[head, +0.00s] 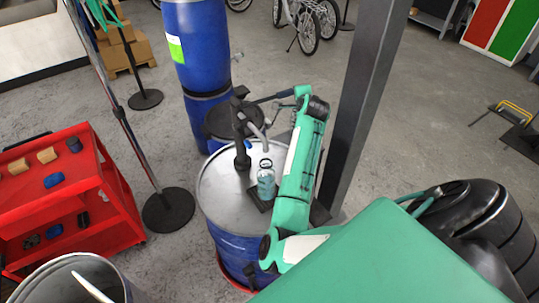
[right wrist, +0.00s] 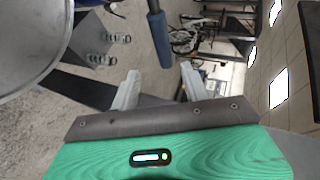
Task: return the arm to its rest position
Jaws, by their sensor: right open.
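My right arm (head: 302,165), green with dark joints, stands beside the blue drum (head: 240,248) with a grey lid and bends near the pillar in the head view. My right gripper (right wrist: 160,70) shows in the right wrist view with its two pale fingers apart. I see nothing clamped between them. A blue-grey rod end (right wrist: 160,42) appears beyond the fingers; I cannot tell its distance. In the head view I cannot make out the fingers clearly. My left gripper is not in view.
A clear jar (head: 266,182) and a dark pump (head: 241,152) stand on the drum lid, close to my arm. A dark pillar (head: 368,95) rises just right of the arm. A red cart (head: 65,200) is at left.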

